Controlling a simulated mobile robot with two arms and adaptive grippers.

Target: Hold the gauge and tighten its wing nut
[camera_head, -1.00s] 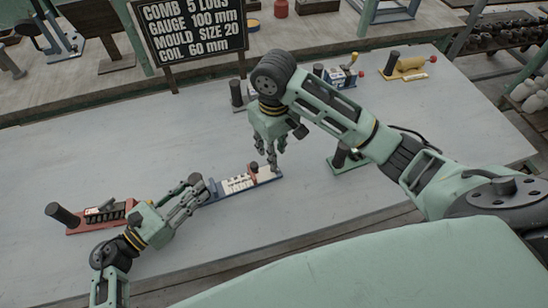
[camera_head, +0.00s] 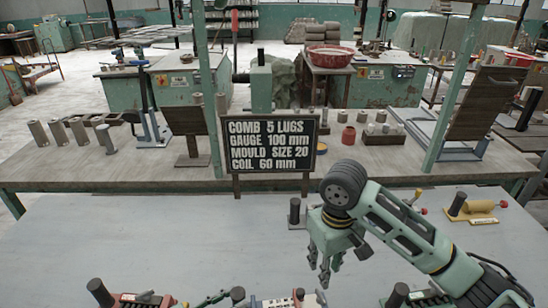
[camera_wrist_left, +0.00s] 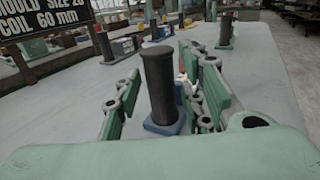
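The gauge shows at the bottom edge of the head view, with its white scale (camera_head: 275,301), a red knob (camera_head: 298,294) and a black post (camera_head: 237,293). Its lower part is cut off. In the left wrist view the post (camera_wrist_left: 160,85) stands upright on a blue base (camera_wrist_left: 165,127). My left gripper (camera_wrist_left: 158,98) is open, with fingers on both sides of the post and gaps showing. In the head view only its finger tops (camera_head: 213,299) show. My right gripper (camera_head: 324,268) points down, fingers apart and empty, by the gauge's right end. I cannot make out the wing nut.
A red-based tool (camera_head: 140,299) lies left of the gauge. A yellow tool (camera_head: 480,208) lies at the right.

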